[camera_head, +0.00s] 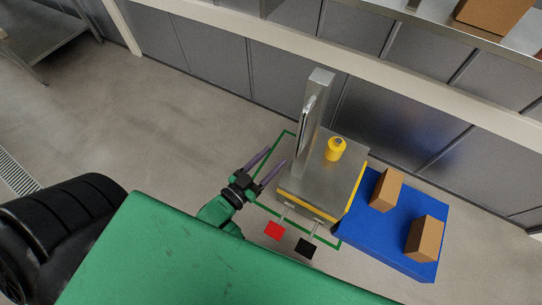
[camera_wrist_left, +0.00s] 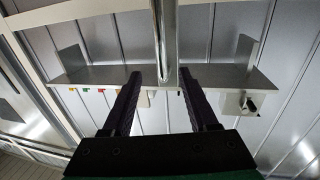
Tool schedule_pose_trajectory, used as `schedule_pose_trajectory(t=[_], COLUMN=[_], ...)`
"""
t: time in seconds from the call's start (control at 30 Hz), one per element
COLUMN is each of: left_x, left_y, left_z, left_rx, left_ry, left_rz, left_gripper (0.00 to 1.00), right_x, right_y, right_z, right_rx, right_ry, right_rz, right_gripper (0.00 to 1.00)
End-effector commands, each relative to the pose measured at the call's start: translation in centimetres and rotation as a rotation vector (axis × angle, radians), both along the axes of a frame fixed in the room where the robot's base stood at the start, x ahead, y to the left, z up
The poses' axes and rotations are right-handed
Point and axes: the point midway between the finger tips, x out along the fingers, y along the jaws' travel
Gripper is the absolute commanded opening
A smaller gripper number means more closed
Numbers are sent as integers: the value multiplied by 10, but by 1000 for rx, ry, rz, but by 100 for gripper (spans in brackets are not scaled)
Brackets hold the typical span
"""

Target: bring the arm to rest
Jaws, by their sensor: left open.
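My left gripper (camera_head: 275,157) is open and empty in the head view, with its two dark fingers spread and pointing up and to the right. It is just left of a steel machine (camera_head: 312,178) with an upright metal post (camera_head: 316,100) and a yellow knob-like piece (camera_head: 335,149) on top. A gap between gripper and machine cannot be judged surely. In the left wrist view my left gripper (camera_wrist_left: 160,75) shows both fingers apart with nothing held between them. My right gripper is not in view.
Red (camera_head: 275,230) and black (camera_head: 305,248) pads sit at the machine's front. A blue platform (camera_head: 385,245) at right bears two brown boxes (camera_head: 387,190) (camera_head: 424,238). A wall shelf (camera_wrist_left: 225,78) shows in the wrist view. The grey floor at left is open.

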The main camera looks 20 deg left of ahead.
Motion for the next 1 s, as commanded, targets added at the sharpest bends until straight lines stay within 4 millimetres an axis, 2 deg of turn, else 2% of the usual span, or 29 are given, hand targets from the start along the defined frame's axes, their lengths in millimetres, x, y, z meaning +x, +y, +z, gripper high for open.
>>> schedule_pose_trajectory(t=[0.27, 0.37, 0.47, 0.5, 0.57, 0.6, 0.67, 0.7, 0.73, 0.8, 0.83, 0.9, 1.0], left_x=[0, -1, -9, -16, -34, -49, -76, -99, -117, -163, -181, -219, -252], left_y=[0, 2, 10, 16, 27, 36, 51, 62, 70, 89, 97, 111, 123], left_z=[-1, -24, -87, -121, -174, -209, -256, -285, -305, -343, -355, -374, -384], left_rx=[0, 17, 68, 95, 144, 175, 223, 255, 278, 330, 348, 382, 409], left_ry=[3, 58, 215, 304, 451, 552, 707, 813, 894, 1076, 1146, 1284, 1398], left_rz=[0, 5, 18, 26, 39, 48, 60, 69, 75, 88, 93, 102, 109], left_gripper=[59, 59, 59, 59, 59, 59, 59, 59, 59, 59, 59, 59, 59], right_x=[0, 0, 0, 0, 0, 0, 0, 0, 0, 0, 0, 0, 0], right_y=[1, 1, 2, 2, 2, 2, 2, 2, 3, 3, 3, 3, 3], right_z=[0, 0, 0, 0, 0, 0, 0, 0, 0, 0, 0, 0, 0], right_rx=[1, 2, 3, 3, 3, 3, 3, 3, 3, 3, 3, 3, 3], right_ry=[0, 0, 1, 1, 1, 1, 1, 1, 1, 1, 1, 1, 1], right_rz=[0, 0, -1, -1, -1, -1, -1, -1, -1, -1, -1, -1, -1], right_gripper=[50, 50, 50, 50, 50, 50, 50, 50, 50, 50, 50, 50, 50])
